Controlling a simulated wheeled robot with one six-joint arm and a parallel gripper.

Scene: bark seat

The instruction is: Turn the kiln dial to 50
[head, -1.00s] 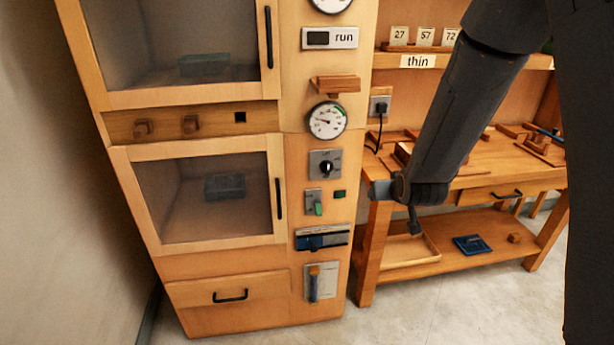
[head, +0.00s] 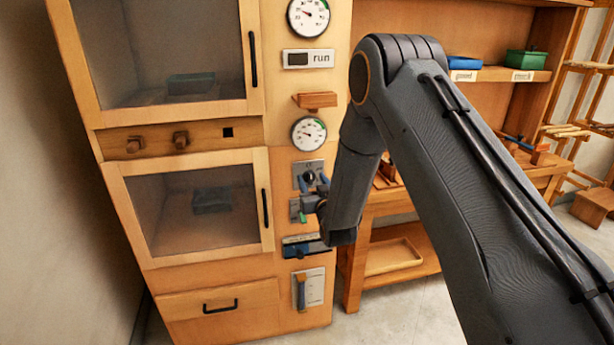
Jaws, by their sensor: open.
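The kiln dial (head: 309,176) is a dark round knob on a square metal plate in the narrow right-hand panel of the wooden kiln cabinet (head: 209,270). A round white gauge (head: 308,133) with a needle and a green band is just above the dial.
A small wooden ledge (head: 315,100) juts out above the gauge. Below the dial are a green-tipped switch (head: 301,214), a blue slider (head: 305,250) and a lever plate (head: 308,288). A workbench (head: 385,212) stands right of the cabinet, behind my arm.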

